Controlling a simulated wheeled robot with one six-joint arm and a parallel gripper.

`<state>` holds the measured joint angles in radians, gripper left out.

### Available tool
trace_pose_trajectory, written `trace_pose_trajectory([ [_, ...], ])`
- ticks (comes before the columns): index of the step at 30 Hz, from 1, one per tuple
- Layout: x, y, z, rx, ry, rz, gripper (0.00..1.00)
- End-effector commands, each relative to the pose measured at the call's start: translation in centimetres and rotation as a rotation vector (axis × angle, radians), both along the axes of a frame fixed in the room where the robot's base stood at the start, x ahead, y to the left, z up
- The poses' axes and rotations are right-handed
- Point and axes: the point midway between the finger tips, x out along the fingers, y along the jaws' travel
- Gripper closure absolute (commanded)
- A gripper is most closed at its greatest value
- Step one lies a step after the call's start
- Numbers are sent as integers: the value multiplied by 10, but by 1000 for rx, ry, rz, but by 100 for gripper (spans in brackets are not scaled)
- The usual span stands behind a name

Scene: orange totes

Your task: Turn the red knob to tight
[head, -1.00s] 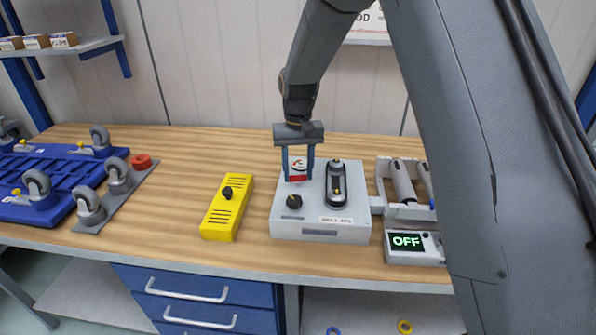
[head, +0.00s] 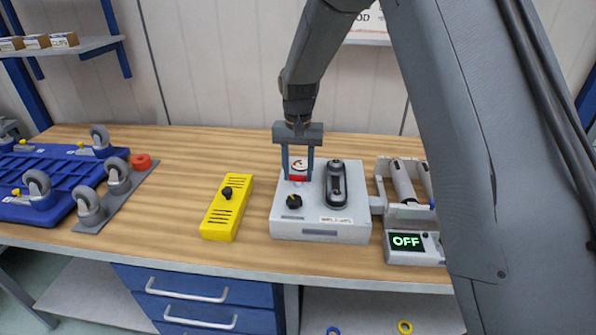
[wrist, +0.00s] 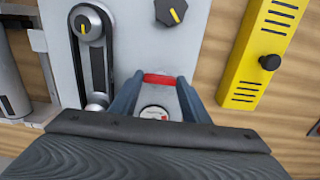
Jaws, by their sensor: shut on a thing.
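The red knob (head: 298,178) sits on the top of the light grey box (head: 320,229), toward its back left, in front of a small round dial (head: 299,166). My gripper (head: 297,178) reaches down from above with one finger on each side of the red knob and is shut on it. In the wrist view the red knob (wrist: 159,79) shows as a red bar between the two blue-grey fingertips (wrist: 157,84). The dial (wrist: 154,113) lies between the fingers; its reading is too small to tell.
The grey box also carries a black knob (head: 294,201) and a belt with two pulleys (head: 336,184). A yellow box (head: 226,208) stands left. A unit reading OFF (head: 406,242) stands right. A blue frame with casters (head: 50,187) lies far left. Wood between is bare.

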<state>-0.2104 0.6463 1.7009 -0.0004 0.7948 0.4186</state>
Motion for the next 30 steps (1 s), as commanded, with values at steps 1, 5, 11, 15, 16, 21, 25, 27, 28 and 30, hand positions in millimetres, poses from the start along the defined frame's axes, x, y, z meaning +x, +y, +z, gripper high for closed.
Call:
trace_pose_trajectory([
  [1,1,0,2,1,-4,-2,54],
  [5,1,0,1,1,-3,-1,39],
  [11,1,0,1,1,-1,0,39],
  [15,1,0,5,1,-3,0,39],
  [16,1,0,8,1,-4,0,39],
  [21,2,0,34,2,-6,0,39],
  [25,2,0,55,2,-6,0,39],
  [27,2,0,64,1,-5,-1,39],
  [28,2,0,67,1,-5,-1,39],
  [30,1,0,73,1,-3,-1,39],
])
